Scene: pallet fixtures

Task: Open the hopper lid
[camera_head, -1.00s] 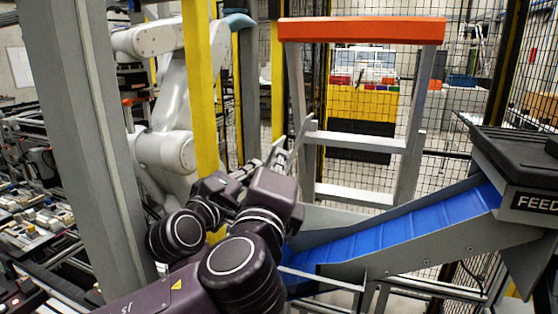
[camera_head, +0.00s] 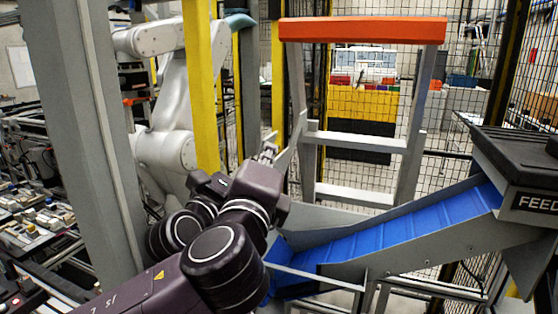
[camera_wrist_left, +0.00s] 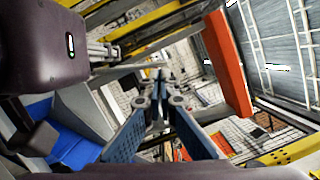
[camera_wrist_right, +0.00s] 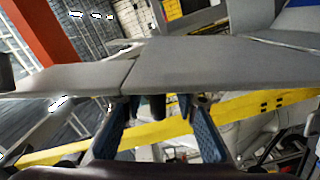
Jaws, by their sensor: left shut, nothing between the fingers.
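The hopper at the right edge of the head view bears the word FEED, and its dark ribbed lid (camera_head: 520,142) lies flat on top, cut off by the frame. My left gripper (camera_head: 268,150) is far left of the lid, above the low end of the blue conveyor. In the left wrist view its fingers (camera_wrist_left: 158,85) meet at the tips with nothing between them. In the right wrist view my right gripper (camera_wrist_right: 155,108) has its fingers apart beside a grey panel (camera_wrist_right: 190,65), with a small dark stub between them. I cannot tell whether they touch it. The right arm is outside the head view.
The blue conveyor (camera_head: 400,232) slopes up to the hopper. A grey frame with an orange top bar (camera_head: 360,30) stands behind it. A grey post (camera_head: 80,130) and a yellow post (camera_head: 201,90) flank a white robot arm (camera_head: 165,110). Mesh fencing closes the back.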

